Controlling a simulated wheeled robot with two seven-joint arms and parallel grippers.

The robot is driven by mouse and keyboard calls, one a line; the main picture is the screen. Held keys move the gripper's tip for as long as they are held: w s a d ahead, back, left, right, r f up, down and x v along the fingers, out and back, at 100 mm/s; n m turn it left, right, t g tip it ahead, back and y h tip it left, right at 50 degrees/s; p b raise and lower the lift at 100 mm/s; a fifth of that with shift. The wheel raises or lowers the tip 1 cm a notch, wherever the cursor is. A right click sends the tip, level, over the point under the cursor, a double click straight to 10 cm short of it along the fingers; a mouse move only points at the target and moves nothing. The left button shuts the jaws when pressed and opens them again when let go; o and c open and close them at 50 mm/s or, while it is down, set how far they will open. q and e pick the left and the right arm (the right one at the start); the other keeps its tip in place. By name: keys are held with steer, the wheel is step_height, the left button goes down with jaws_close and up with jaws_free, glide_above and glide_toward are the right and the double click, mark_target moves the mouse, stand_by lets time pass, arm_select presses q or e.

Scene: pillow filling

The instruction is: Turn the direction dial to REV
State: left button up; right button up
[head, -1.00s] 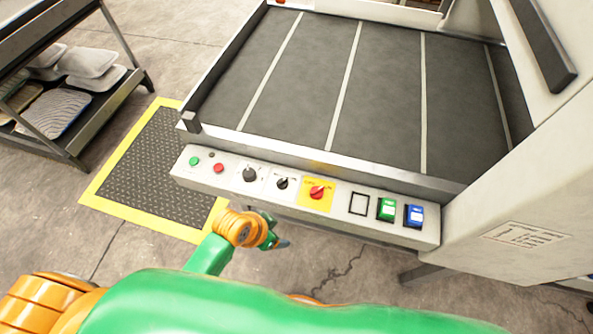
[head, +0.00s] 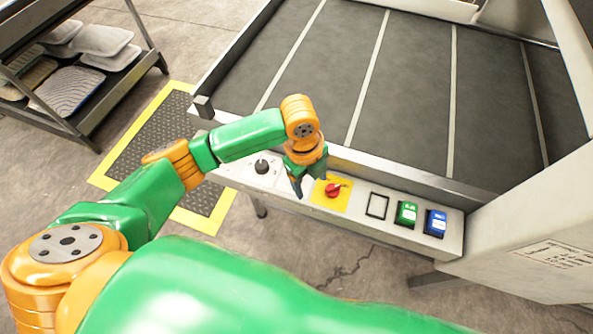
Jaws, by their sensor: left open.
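The control panel (head: 445,250) runs along the front of the machine. A black dial (head: 262,166) shows on it just left of my left gripper. A red knob on a yellow plate (head: 343,203) is just right of the gripper. A second black dial, seen earlier between these two, is now hidden behind the gripper. The lettering is too small to read, so I cannot tell which dial is the direction dial or where it points. My left gripper (head: 308,183) is open, pointing down over the hidden dial; contact cannot be told. My right gripper is out of view.
Right of the red knob are a black square outline (head: 377,206), a green switch (head: 406,214) and a blue switch (head: 436,222). The dark conveyor bed (head: 410,100) lies behind a raised rail. A rack with pads (head: 100,40) stands at the far left.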

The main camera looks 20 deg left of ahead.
arm_select(q)
steer(key=shift+m+y, duration=0.7)
steer(key=shift+m, duration=0.2)
steer(key=w+a+r, duration=0.1)
steer(key=w+a, duration=0.1)
steer(key=w+a+r, duration=0.1)
steer(key=a, duration=0.1)
steer(key=shift+r, duration=0.3)
steer(key=shift+a+f, duration=0.2)
step_height(320, 180, down, 6)
steer(key=shift+f, duration=0.2)
jaws_close()
